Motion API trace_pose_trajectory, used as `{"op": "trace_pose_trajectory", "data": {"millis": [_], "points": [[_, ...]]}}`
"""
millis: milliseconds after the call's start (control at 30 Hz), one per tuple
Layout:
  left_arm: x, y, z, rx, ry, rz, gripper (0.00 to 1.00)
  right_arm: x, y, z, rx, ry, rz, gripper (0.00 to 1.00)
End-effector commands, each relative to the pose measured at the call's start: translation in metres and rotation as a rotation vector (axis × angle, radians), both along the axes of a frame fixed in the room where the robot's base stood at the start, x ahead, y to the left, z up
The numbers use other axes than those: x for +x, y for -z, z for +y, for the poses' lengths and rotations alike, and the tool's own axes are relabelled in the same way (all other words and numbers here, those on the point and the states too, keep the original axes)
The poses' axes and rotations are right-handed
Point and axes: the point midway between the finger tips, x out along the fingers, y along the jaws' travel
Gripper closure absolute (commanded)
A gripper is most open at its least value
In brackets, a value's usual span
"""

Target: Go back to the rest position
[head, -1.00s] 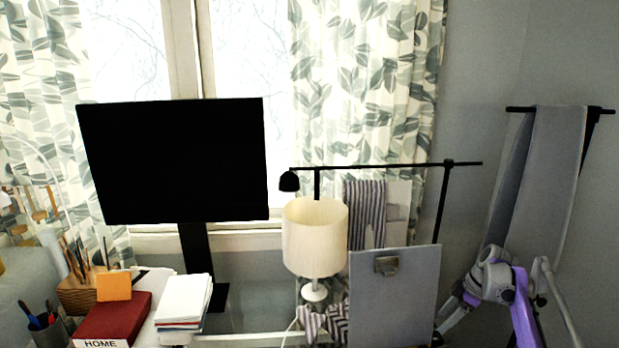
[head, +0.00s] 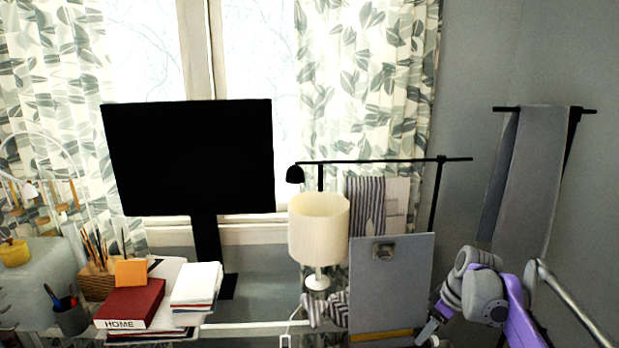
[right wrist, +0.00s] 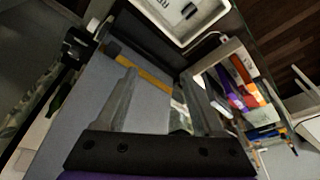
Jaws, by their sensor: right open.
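My right arm, purple and grey, comes in at the lower right of the head view. Its gripper (head: 430,328) is partly seen beside the lower right edge of a grey board (head: 391,285) with a metal clip. In the right wrist view the two fingers of this gripper (right wrist: 166,85) stand well apart, with nothing held between them. A grey panel with a yellow strip (right wrist: 145,72) lies beyond the fingers. My left gripper is not in the head view.
A cream lamp (head: 318,232) and black monitor (head: 190,158) stand left of the board. Red book (head: 133,304), white books (head: 196,286) and pen cup (head: 72,317) are lower left. A grey cloth (head: 531,180) hangs on a rack at right. Wrist view shows a white tray (right wrist: 222,14).

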Motion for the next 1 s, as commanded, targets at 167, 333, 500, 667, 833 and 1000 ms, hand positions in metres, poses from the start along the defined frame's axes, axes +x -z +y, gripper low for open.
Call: {"op": "trace_pose_trajectory", "data": {"millis": [167, 333, 500, 667, 833, 1000], "points": [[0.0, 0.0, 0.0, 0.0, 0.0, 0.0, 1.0, -0.063, -0.009, 0.04, -0.022, 0.168, -0.019, 0.31], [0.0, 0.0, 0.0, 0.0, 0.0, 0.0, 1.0, -0.126, -0.002, 0.068, -0.025, 0.331, -0.055, 0.31], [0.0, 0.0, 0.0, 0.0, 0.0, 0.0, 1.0, -0.192, 0.021, 0.089, -0.009, 0.488, -0.103, 0.31], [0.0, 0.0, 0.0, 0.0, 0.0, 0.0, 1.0, -0.247, 0.051, 0.101, 0.023, 0.618, -0.151, 0.31], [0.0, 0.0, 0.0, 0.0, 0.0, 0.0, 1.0, -0.281, 0.077, 0.107, 0.057, 0.706, -0.187, 0.31], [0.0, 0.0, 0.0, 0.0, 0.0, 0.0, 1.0, -0.292, 0.087, 0.108, 0.07, 0.738, -0.198, 0.31]]}}
